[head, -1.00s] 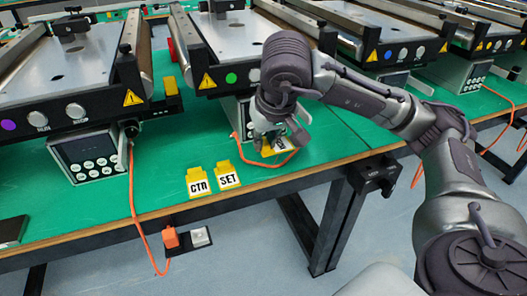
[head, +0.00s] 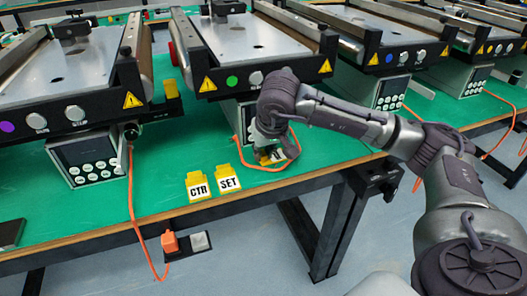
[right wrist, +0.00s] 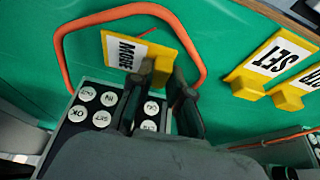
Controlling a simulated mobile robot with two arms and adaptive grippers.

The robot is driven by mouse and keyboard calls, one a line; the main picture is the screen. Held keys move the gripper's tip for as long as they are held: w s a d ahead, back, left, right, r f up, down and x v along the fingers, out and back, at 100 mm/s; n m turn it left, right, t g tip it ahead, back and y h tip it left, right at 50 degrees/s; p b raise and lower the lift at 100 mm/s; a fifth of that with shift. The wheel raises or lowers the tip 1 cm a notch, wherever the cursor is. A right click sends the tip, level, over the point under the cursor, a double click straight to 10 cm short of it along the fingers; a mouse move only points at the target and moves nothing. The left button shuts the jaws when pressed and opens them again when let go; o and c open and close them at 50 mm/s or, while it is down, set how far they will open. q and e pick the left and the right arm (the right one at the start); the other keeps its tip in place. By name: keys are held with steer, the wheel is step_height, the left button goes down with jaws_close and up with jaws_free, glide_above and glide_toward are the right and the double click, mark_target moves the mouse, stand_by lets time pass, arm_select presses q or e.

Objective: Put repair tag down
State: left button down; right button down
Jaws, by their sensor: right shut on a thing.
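My right gripper (head: 268,152) is shut on a yellow tag (head: 277,156), low over the green table in front of the middle conveyor's control box. In the right wrist view, the fingers (right wrist: 162,78) close on the raised yellow grip of the tag (right wrist: 176,48). Its white label reads something like "MOBE", partly covered by the grip. I cannot tell whether the tag touches the table. Two similar tags, marked CTR (head: 198,190) and SET (head: 228,183), lie side by side to its left. My left gripper is not in view.
An orange cable (head: 239,156) loops on the table around the held tag. Grey control boxes (head: 88,158) stand under the conveyors (head: 240,45). The table's front edge (head: 120,233) is close. Bare green table (head: 160,160) shows left of the tags.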

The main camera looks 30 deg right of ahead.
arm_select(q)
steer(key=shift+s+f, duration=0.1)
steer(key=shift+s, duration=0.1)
arm_select(e)
steer(key=shift+f, duration=0.1)
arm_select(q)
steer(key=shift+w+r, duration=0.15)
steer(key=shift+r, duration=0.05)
arm_select(e)
steer(key=c, duration=1.1)
jaws_free()
steer(key=shift+r, duration=0.2)
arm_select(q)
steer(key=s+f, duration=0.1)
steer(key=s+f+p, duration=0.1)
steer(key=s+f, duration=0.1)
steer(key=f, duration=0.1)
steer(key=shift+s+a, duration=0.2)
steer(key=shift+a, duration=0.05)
arm_select(e)
steer(key=v, duration=1.2)
steer(key=shift+f, duration=0.1)
